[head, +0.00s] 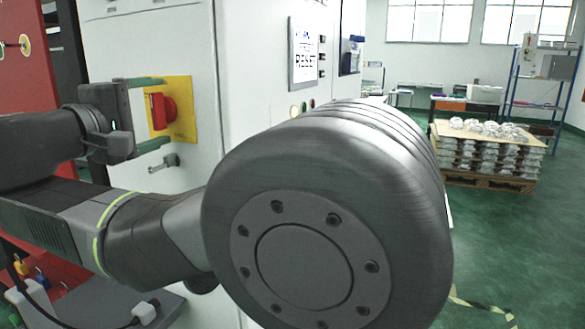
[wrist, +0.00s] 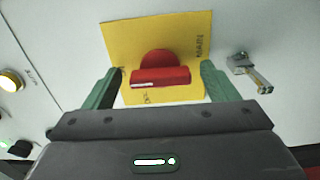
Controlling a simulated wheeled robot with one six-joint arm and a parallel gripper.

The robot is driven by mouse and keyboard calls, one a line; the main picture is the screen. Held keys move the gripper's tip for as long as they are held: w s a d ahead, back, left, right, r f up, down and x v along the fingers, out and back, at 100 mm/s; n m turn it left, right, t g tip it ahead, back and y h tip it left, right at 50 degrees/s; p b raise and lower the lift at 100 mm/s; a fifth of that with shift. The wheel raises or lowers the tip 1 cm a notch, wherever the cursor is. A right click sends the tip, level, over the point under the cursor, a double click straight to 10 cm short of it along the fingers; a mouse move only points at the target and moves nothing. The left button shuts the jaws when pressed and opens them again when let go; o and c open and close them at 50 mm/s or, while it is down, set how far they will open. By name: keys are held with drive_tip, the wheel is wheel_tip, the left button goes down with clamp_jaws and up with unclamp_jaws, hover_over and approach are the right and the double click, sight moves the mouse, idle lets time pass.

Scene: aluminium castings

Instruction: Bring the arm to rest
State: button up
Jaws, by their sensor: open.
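My gripper (head: 167,111) is open, with its two green fingers one above the other in the head view, in front of a pale cabinet (head: 255,62). A red rotary switch (head: 158,111) on a yellow plate (head: 182,92) sits on the cabinet face, between the fingers. In the wrist view, the red switch (wrist: 160,76) lies between the open fingers (wrist: 161,82), with a gap on each side. The jaws hold nothing that I can see. My arm's large round joint fills the middle of the head view and hides part of the cabinet and floor.
A metal latch handle (head: 165,162) is just below the yellow plate. A red panel (head: 30,75) stands at the left. A pallet stacked with castings (head: 490,150) and a blue shelf (head: 542,85) are at the back right. Green floor (head: 510,235) is open at the right.

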drive_tip(key=shift+s, duration=0.1)
idle(0.3)
drive_tip(key=v, duration=1.4)
drive_tip(key=x, duration=1.4)
drive_tip(key=shift+d, duration=0.1)
drive_tip(key=shift+w+r+p, duration=0.2)
drive_tip(key=shift+r+p, duration=0.05)
drive_tip(key=shift+p, duration=0.4)
drive_tip(key=n+p, duration=0.5)
drive_tip(key=p, duration=0.2)
drive_tip(key=shift+r+n, duration=0.1)
drive_tip(key=shift+n, duration=0.3)
drive_tip(key=n+p, duration=0.4)
drive_tip(key=p, duration=0.3)
drive_tip(key=shift+n, duration=0.3)
drive_tip(key=shift+n+p, duration=0.8)
drive_tip(key=shift+p, duration=0.1)
drive_tip(key=shift+f, duration=0.2)
drive_tip(key=shift+s+f, duration=0.1)
